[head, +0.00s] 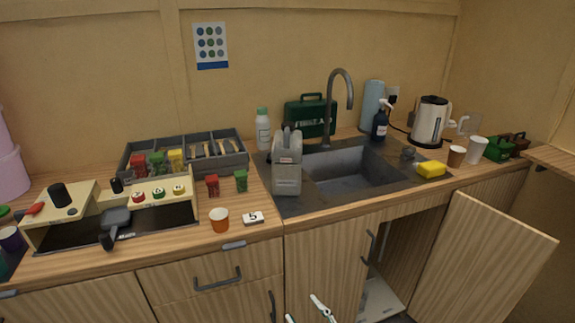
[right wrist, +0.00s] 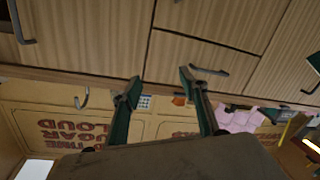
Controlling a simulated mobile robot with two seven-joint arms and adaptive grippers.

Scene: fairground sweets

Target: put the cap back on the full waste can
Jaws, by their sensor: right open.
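A grey waste can (head: 287,172) with a handle and a small label stands upright on the counter at the left edge of the sink. I cannot make out its cap or whether its mouth is bare. My right gripper (head: 306,312) shows only as pale fingertips at the bottom edge of the head view, low in front of the cabinet and below the can. In the right wrist view, the right gripper (right wrist: 160,88) has its two dark green fingers spread apart with nothing between them. My left gripper is not in view.
The sink (head: 360,170) with its tap is right of the can. A white bottle (head: 263,130) and green case (head: 311,115) stand behind. A cabinet door (head: 485,265) hangs open below.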

